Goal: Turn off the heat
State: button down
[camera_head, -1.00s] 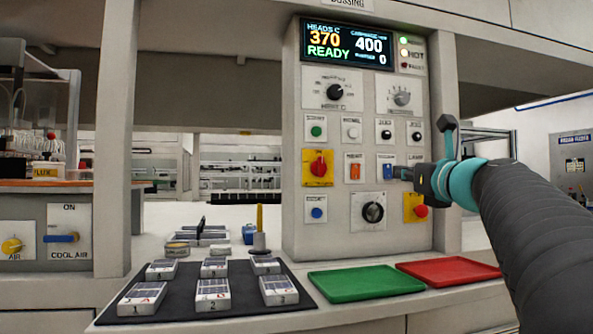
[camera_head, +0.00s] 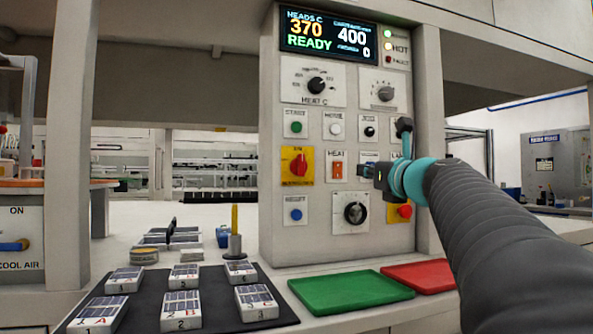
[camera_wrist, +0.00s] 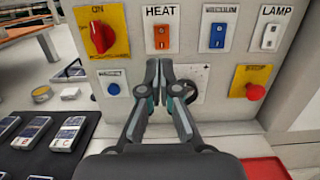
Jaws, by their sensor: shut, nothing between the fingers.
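The orange HEAT rocker switch (camera_head: 337,170) sits mid-panel, on a white plate. In the wrist view the HEAT switch (camera_wrist: 160,36) shows fully, just above my fingertips; I cannot tell its on or off position. My gripper (camera_wrist: 158,68) is shut and empty, pointing at the panel. The display (camera_head: 328,38) reads heads 370, READY and 400. The HEAT C knob (camera_head: 316,85) is above.
A red knob on yellow (camera_wrist: 103,37) is left of HEAT; the blue vacuum switch (camera_wrist: 217,36) and LAMP switch (camera_wrist: 269,36) are right. A red stop button (camera_wrist: 255,91) is lower right. Green (camera_head: 350,292) and red (camera_head: 425,275) trays and numbered packs (camera_head: 184,311) lie below.

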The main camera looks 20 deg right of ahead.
aim_at(337, 165)
jog(key=w, duration=0.3)
jog(key=w+r+p, duration=0.1)
jog(key=w, duration=0.3)
jog(key=w+p, duration=0.1)
jog(key=w, duration=0.2)
jog(key=shift+w+a+r, duration=0.15)
jog(key=shift+w, duration=0.2)
jog(key=shift+a, duration=0.1)
